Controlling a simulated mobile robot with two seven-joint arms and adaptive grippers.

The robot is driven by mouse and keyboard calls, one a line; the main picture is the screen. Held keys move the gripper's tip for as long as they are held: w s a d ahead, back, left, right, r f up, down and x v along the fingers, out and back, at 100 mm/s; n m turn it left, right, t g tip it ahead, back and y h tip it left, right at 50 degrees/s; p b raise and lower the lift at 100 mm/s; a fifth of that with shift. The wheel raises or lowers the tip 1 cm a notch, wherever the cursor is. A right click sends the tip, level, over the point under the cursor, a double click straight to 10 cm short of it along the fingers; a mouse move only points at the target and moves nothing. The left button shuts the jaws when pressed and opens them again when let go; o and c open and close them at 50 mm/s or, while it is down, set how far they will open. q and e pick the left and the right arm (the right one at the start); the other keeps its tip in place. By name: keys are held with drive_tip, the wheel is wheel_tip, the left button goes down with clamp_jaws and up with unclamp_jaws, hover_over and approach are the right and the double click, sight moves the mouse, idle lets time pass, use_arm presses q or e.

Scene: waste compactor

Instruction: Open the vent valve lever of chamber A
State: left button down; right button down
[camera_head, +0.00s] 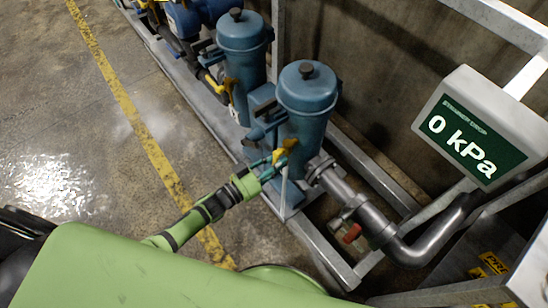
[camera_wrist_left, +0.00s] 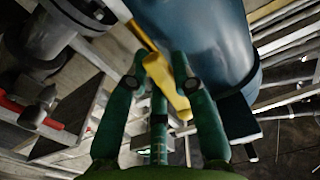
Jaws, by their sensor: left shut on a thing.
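Two blue cylindrical chambers stand side by side on the skid, a nearer one (camera_head: 307,105) and a farther one (camera_head: 243,60). I cannot read which is chamber A. A yellow lever (camera_head: 284,151) is on the lower front of the nearer chamber. My left gripper (camera_head: 270,167) reaches it from the lower left. In the left wrist view the yellow lever (camera_wrist_left: 164,82) runs between the green fingers of my left gripper (camera_wrist_left: 160,68), which is shut on it. The fingers partly hide the lever. My right gripper is not in view.
Another yellow lever (camera_head: 216,85) is on the farther chamber. A display (camera_head: 470,140) at the right reads "0 kPa". A grey pipe (camera_head: 375,222) with a red part (camera_head: 351,233) lies right of the nearer chamber. Metal rails frame the skid. The concrete floor (camera_head: 70,120) at left is clear.

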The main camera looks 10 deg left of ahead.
use_arm(q)
drive_tip(key=shift+s+d+n, duration=0.15)
drive_tip(key=shift+d+n, duration=0.1)
drive_tip(key=shift+n, duration=0.25)
drive_tip(key=shift+s, duration=0.1)
drive_tip(key=c, duration=1)
unclamp_jaws()
drive_tip(key=v, duration=1.2)
